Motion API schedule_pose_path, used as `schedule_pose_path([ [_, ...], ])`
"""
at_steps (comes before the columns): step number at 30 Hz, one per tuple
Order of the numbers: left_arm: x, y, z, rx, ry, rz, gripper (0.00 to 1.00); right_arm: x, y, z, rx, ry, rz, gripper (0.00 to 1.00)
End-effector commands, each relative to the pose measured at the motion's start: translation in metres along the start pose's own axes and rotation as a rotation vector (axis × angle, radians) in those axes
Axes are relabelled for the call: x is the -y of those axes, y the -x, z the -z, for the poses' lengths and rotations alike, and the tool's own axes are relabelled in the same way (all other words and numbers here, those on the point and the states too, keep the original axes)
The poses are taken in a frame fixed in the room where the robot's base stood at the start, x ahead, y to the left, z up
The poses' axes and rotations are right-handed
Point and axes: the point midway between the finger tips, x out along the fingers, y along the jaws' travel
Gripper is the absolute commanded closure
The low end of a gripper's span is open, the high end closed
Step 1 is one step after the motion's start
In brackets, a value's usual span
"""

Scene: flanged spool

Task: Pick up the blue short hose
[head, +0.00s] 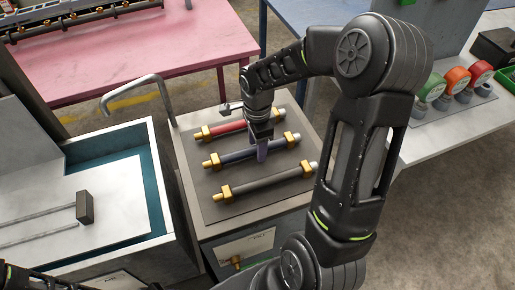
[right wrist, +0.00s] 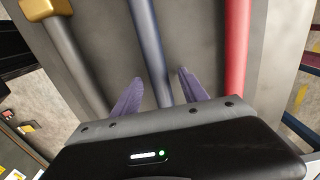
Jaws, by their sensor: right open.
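The blue short hose (head: 232,157) lies in the middle of three hoses on a dark mat, with brass-coloured fittings at its ends. In the right wrist view the blue hose (right wrist: 149,40) runs between my two purple fingers. My right gripper (head: 262,152) is over the blue hose, right of its middle, and hides part of it. The right gripper (right wrist: 160,77) is open, one finger on each side of the hose, with gaps showing. Whether the fingertips reach down to the hose's height I cannot tell. My left gripper is not in view.
A red hose (head: 229,127) lies behind the blue one and a grey hose (head: 264,183) in front, both close. A blue-lined basin (head: 157,190) with a bent tap (head: 137,87) is to the left. A pink table (head: 205,45) stands behind.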

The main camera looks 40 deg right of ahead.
Motion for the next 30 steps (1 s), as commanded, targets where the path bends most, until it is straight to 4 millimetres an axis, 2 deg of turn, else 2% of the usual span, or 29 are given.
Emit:
schedule_pose_path([
  [5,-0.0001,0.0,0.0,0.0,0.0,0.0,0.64,0.0001,0.0002,0.0001,0.0,0.0,0.0,0.49],
  [24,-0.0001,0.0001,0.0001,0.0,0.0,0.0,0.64,0.0,0.0003,0.0001,0.0,0.0,0.0,1.0],
  [30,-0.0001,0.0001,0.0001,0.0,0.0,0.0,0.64,0.0,0.0003,0.0001,0.0,0.0,0.0,1.0],
])
